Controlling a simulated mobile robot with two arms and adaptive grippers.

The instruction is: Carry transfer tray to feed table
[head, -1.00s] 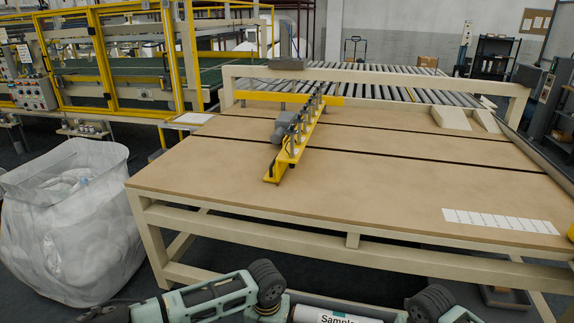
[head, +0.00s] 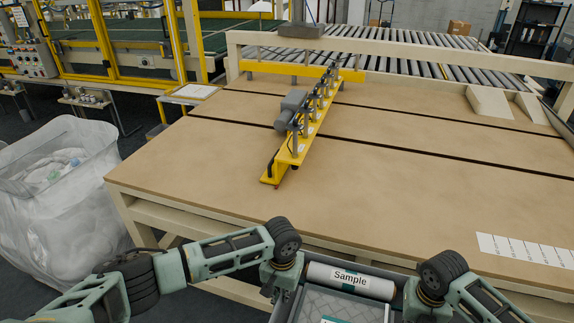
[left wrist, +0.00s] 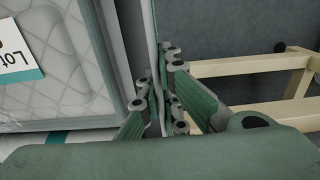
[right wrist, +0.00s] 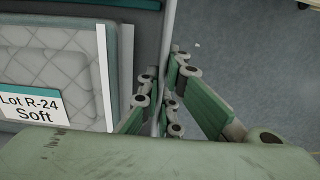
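The transfer tray (head: 377,270) is at the bottom middle of the head view. It carries a white roll labelled "Sample" (head: 350,280) and a quilted pad (head: 340,308). My left gripper (head: 284,288) is shut on the tray's left wall; the left wrist view shows its fingers (left wrist: 160,98) on both sides of the thin wall. My right gripper (head: 412,298) is shut on the right wall, as the right wrist view (right wrist: 167,92) shows. The feed table (head: 220,165), with a brown top, is just beyond the tray. The tray's near end is out of the head view.
A yellow bar with a grey motor (head: 293,145) stands on the table's middle. A white label strip (head: 525,252) lies at the right front, and two pale wedges (head: 490,102) at the back right. A bag of wadding (head: 60,190) stands left. The front tabletop is largely clear.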

